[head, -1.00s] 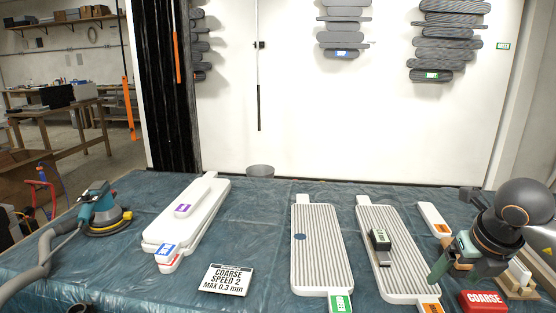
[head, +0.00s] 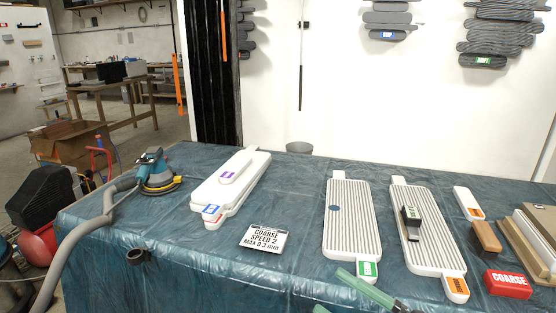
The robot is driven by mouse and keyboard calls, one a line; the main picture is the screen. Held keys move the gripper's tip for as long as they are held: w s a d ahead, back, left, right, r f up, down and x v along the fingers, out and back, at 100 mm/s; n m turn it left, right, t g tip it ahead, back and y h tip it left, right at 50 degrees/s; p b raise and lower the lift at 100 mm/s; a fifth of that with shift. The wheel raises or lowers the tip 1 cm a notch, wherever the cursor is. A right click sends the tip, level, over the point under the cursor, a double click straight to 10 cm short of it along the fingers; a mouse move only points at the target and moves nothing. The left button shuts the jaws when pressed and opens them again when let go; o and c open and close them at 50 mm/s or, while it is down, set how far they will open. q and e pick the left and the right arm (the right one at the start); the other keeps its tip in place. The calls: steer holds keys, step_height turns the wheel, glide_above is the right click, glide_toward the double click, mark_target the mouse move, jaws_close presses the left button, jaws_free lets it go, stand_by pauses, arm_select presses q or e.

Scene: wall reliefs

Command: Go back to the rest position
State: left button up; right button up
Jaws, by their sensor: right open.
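My right gripper (head: 329,290) shows at the bottom edge, right of centre, as two green fingers spread apart with nothing between them. It appears in front of the near end of a ribbed white panel with a green tag (head: 352,222); I cannot tell its height above the table. The rest of that arm is mostly cut off by the frame. My left gripper is not in view.
A blue sheet-covered table (head: 300,200) holds a second ribbed panel (head: 432,240) with a dark block (head: 411,222), smooth white panels (head: 232,188), a sign (head: 263,239), a sander (head: 155,177) with a grey hose, a red COARSE block (head: 507,284) and a brown block (head: 486,237).

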steer(key=d+f+m+t+h, duration=0.2)
steer(key=d+f+m+h, duration=0.1)
steer(key=f+m+h, duration=0.4)
steer(key=d+f+m+t+h, duration=0.25)
steer(key=f+m+h, duration=0.25)
steer(key=f+m, duration=0.4)
steer(key=s+a+f+m+g+h, duration=0.25)
steer(key=s+f+m+g, duration=0.5)
steer(key=s+f, duration=0.65)
arm_select(q)
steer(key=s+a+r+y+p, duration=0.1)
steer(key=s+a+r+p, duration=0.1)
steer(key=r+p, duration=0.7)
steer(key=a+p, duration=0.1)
steer(key=p, duration=0.3)
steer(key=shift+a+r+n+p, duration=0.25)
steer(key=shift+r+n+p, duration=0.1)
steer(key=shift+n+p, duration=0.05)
arm_select(e)
steer(key=d+r, duration=0.3)
steer(key=r, duration=0.7)
steer(key=shift+s+t, duration=0.3)
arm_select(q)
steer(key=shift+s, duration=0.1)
arm_select(e)
steer(key=shift+n+h, duration=0.25)
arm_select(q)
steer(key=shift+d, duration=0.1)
